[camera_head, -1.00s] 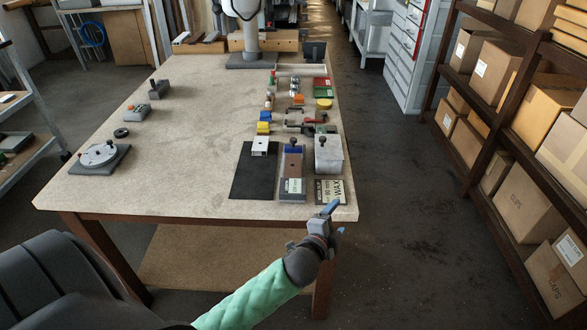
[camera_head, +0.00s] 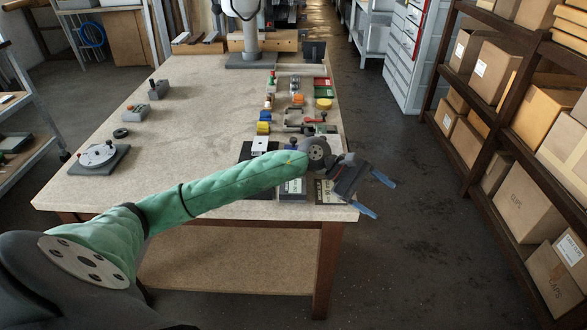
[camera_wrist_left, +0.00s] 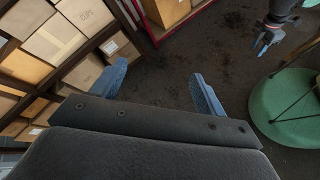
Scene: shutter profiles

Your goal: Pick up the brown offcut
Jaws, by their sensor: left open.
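The brown piece that showed earlier in the narrow holder at the table's near right is now hidden behind my left forearm in the head view. Only the labelled front of the holder (camera_head: 292,188) shows below the arm. My left gripper (camera_head: 379,196) is open and empty, past the table's right edge and over the floor. Its two blue fingers are wide apart in the left wrist view (camera_wrist_left: 160,85), with only floor and shelving beyond them. Another gripper with blue fingers (camera_wrist_left: 265,42), seemingly my right one, is small at the wrist view's upper right.
The table (camera_head: 200,140) is clear in its middle. A black mat (camera_head: 240,182) and label card (camera_head: 328,192) are partly covered by my arm. Small coloured parts and a yellow disc (camera_head: 323,104) stand along the right side. Shelving with boxes (camera_head: 525,195) stands across the aisle.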

